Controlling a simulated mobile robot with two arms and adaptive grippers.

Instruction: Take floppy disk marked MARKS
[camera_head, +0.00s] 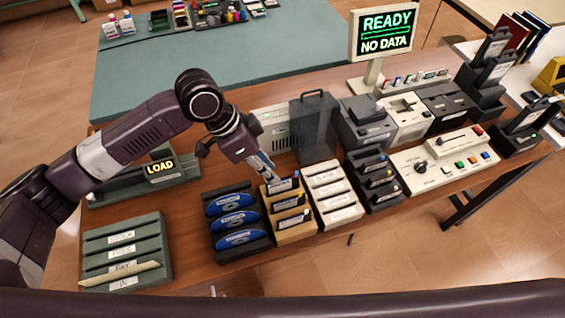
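My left arm comes in from the left, and its gripper (267,172) points down at the back of a tan rack (297,236). The rack holds several dark floppy disks with coloured labels. The back disk (285,185) is right at the fingertips and partly hidden by them. The label text is too small to read, so I cannot tell which disk is marked MARKS. I cannot tell whether the fingers are apart or shut on the back disk. My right gripper is out of view.
A rack of blue discs (236,220) stands left of the tan rack, and a white rack (334,194) stands right. A dark upright case (315,125) is close behind. A LOAD unit (160,168) lies under my arm. A sign (385,32) reads READY, NO DATA.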

